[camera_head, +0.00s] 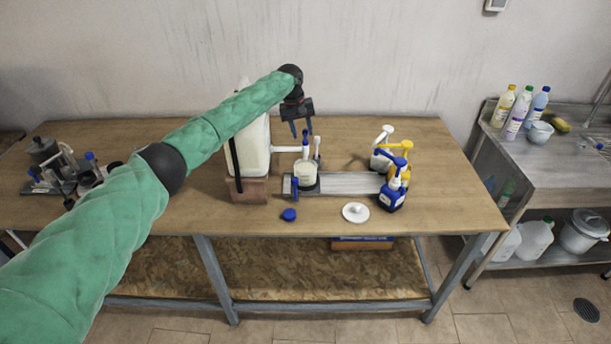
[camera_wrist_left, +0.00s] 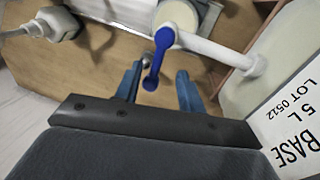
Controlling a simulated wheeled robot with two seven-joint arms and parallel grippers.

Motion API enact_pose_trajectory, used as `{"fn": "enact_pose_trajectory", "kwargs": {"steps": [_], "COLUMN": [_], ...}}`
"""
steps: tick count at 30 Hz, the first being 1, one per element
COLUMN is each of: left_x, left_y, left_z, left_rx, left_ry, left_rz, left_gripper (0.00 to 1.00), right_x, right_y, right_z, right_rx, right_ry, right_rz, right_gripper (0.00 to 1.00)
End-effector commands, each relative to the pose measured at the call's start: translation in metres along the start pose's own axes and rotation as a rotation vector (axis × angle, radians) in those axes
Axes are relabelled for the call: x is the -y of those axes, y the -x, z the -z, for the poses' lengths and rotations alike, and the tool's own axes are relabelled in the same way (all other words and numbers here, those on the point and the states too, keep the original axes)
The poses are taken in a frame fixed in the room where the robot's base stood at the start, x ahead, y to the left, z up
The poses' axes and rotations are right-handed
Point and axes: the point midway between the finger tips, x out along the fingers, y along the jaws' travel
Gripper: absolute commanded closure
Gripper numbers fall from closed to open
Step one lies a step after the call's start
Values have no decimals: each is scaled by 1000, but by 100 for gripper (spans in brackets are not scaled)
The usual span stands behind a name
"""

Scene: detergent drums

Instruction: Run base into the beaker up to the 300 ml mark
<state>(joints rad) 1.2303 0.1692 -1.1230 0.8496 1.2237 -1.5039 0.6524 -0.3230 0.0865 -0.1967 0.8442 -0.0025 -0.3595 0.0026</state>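The large white drum (camera_head: 252,148) stands on a brown block, and its label reading BASE, 5 L (camera_wrist_left: 290,125) shows in the left wrist view. A white tap pipe (camera_head: 286,149) runs from it to a spout with a blue handle (camera_wrist_left: 154,62). The beaker (camera_head: 306,179) stands under the spout, with cream-coloured content (camera_wrist_left: 178,14); its marks and level are not readable. My left gripper (camera_head: 301,130) is above the tap, its blue fingers (camera_wrist_left: 160,88) open and spread, with the blue handle near the gap between them. My right gripper is out of view.
The beaker stands on a metal tray (camera_head: 350,183). A blue cap (camera_head: 289,215) and a white lid (camera_head: 355,212) lie in front. Several pump bottles, including a blue one (camera_head: 392,194), stand to the right. Lab equipment (camera_head: 62,165) is at the left; a sink bench (camera_head: 545,152) is far right.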

Motion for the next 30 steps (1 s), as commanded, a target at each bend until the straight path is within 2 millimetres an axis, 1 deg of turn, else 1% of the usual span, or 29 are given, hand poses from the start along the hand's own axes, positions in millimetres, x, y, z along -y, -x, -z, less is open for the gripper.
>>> {"fn": "enact_pose_trajectory", "kwargs": {"steps": [1, 2, 13, 30], "left_x": [0, 0, 0, 1], "left_y": [0, 0, 2, 29], "left_z": [0, 0, 0, 0], "left_rx": [0, 0, 0, 0], "left_ry": [0, 0, 0, 0], "left_rz": [0, 0, 0, 0], "left_gripper": [50, 45, 45, 45], "right_x": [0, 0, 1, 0], "right_y": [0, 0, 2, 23], "right_z": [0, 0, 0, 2], "right_rx": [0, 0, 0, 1], "right_ry": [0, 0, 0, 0], "right_rz": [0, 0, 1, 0], "right_gripper": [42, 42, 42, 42]}}
